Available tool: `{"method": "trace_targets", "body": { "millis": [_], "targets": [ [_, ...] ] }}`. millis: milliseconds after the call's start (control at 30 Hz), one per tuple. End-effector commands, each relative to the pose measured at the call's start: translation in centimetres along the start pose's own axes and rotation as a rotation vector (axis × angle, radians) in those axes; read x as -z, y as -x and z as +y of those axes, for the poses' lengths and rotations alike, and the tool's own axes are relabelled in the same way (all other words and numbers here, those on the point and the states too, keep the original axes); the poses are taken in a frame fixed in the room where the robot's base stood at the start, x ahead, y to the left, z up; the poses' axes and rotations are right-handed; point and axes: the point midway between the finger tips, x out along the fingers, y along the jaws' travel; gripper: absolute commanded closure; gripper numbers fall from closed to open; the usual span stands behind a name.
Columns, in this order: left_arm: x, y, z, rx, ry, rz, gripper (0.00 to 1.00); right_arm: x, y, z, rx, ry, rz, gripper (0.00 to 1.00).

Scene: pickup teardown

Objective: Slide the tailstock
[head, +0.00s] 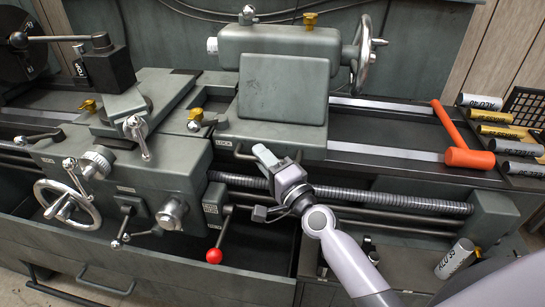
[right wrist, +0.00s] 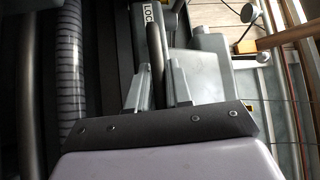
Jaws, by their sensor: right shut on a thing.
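The grey-green tailstock (head: 283,90) stands on the lathe bed, with its handwheel (head: 363,50) on the right side of its upper barrel. A dark lock lever (head: 243,155) sticks out at the front of its base, beside a label. My right gripper (head: 268,158) is at the front of the tailstock base, at this lever. In the right wrist view, the lever (right wrist: 155,45) runs between the two fingers of my right gripper (right wrist: 158,85), which is shut on it. The fingertips are partly hidden by the gripper body in the head view. My left gripper is not in view.
The carriage (head: 140,170) stands left of the tailstock, close to its base. An orange mallet (head: 455,135) lies across the bed rails at the right. Several labelled cylinders (head: 500,130) lie at the far right. The bed between tailstock and mallet (head: 385,130) is clear.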

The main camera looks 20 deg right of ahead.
Motion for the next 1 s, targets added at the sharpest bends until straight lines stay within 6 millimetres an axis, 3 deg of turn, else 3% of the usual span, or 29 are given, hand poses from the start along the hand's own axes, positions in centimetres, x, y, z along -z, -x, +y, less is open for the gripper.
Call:
{"method": "trace_targets", "body": {
  "millis": [100, 133, 167, 200, 567, 1000],
  "targets": [
    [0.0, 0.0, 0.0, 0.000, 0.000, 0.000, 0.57, 0.0, 0.3, 0.4, -0.007, 0.000, 0.002, 1.00],
    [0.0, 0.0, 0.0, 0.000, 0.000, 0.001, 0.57, 0.0, 0.3, 0.4, -0.008, 0.000, 0.002, 0.74],
    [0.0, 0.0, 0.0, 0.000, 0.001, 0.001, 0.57, 0.0, 0.3, 0.4, -0.008, 0.000, 0.002, 0.64],
    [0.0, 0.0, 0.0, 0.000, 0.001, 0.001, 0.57, 0.1, 0.3, 0.4, -0.007, 0.000, 0.002, 0.61],
    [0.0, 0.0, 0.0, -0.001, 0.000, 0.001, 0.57, 0.2, 0.7, 0.3, -0.005, 0.000, 0.005, 0.61],
    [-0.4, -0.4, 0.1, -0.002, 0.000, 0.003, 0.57, 0.1, 6.3, 0.4, -0.007, 0.000, 0.005, 0.61]
  ]
}}
